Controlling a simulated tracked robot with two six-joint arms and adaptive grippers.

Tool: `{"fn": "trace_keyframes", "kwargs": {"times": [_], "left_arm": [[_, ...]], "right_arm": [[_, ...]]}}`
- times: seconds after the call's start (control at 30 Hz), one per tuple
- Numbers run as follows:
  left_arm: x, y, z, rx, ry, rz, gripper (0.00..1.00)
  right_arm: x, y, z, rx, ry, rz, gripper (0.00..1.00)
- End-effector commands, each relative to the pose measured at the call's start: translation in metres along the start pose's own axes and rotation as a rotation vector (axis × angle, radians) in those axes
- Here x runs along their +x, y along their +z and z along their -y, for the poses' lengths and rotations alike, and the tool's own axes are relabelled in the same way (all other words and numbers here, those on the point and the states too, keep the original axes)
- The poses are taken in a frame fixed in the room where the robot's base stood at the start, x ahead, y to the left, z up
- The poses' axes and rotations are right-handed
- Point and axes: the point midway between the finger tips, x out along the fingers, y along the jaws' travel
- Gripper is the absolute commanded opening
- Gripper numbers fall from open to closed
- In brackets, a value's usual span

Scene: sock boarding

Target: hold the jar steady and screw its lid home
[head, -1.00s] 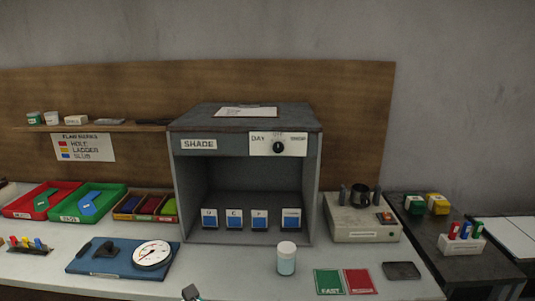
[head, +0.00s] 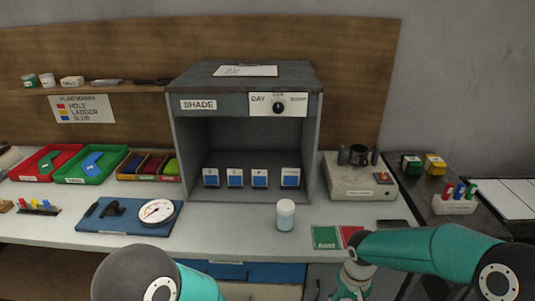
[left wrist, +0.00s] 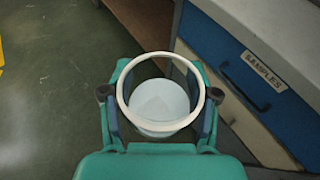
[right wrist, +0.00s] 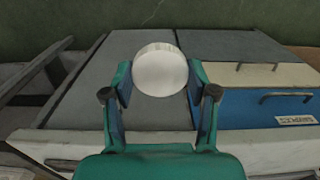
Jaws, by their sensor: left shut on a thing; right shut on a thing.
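In the left wrist view my left gripper (left wrist: 160,112) is shut on a jar (left wrist: 122,98) between its fingers. The jar has a white ring-shaped rim and an open top, with something pale blue-white inside. In the right wrist view my right gripper (right wrist: 160,88) is shut on a round white lid (right wrist: 160,68), held apart from any jar in that view. In the head view only parts of my arms show at the bottom; the held jar and both fingertips cannot be made out. Another jar (head: 286,217), with a white top and pale contents, stands upright on the bench.
The bench (head: 235,236) carries a shade box (head: 184,160), a blue board with a dial (head: 130,220), red and green trays, and a green card (head: 325,237). A blue SAMPLES drawer (left wrist: 235,75) is close to the right of the held jar. Floor shows left of it.

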Motion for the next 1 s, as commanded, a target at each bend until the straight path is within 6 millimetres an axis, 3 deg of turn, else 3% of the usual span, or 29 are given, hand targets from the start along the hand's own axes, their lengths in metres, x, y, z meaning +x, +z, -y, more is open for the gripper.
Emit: {"fn": "trace_keyframes", "kwargs": {"times": [0.47, 1.0], "left_arm": [[-0.006, -0.003, 0.007, 0.018, -0.043, 0.001, 0.00], [-0.077, -0.049, 0.091, 0.223, -0.534, 0.001, 0.00]], "right_arm": [[0.000, 0.001, -0.001, 0.000, 0.000, 0.000, 0.44], [0.000, 0.001, -0.001, 0.001, 0.000, 0.000, 0.44]]}}
